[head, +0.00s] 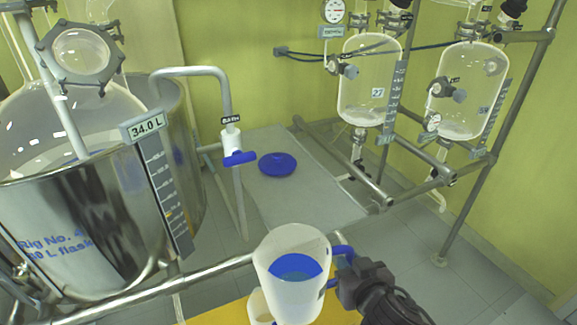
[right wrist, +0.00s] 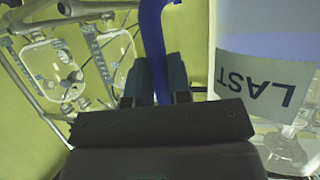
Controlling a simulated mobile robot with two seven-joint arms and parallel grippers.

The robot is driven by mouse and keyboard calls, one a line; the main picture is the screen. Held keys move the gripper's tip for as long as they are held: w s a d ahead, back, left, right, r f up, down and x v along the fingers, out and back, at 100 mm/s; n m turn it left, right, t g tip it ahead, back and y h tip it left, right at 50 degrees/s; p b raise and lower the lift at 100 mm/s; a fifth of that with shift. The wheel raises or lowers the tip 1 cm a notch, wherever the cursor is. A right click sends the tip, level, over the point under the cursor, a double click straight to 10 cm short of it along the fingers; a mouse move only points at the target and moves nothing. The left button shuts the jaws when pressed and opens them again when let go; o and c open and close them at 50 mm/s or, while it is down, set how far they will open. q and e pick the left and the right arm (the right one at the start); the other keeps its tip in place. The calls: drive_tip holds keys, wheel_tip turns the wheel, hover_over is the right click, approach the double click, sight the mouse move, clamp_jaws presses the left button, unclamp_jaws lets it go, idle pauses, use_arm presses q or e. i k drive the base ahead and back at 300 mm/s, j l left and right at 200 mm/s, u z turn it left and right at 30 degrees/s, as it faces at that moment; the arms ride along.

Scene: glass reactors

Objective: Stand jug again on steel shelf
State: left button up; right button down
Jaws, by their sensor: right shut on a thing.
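The jug (head: 290,262) is a translucent white vessel with a blue handle, and blue shows inside it. My right gripper (head: 348,278) is shut on the handle at the jug's right side. In the right wrist view the blue handle (right wrist: 153,45) runs between the two dark fingers (right wrist: 153,80), and the jug wall (right wrist: 265,50) with an upside-down "LAST" label is at the right. The jug is roughly upright, at the front of the head view. The grey steel shelf (head: 310,195) lies farther back, beyond a metal rail. My left gripper is not in view.
A blue round dish or lid (head: 277,164) lies on the shelf's far part; its front part is bare. A tap with a blue handle (head: 240,158) hangs at the shelf's left edge. A steel vessel (head: 90,240) stands left, glass reactors (head: 372,85) right. A yellow surface (head: 225,314) is below the jug.

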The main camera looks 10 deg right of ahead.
sight(316, 204)
drive_tip(key=i+l, duration=0.2)
drive_tip(key=l, duration=0.2)
drive_tip(key=i+l+z, duration=0.1)
drive_tip(key=l, duration=0.3)
drive_tip(key=i+l, duration=0.25)
drive_tip(key=l+z, duration=0.05)
drive_tip(key=l, duration=0.1)
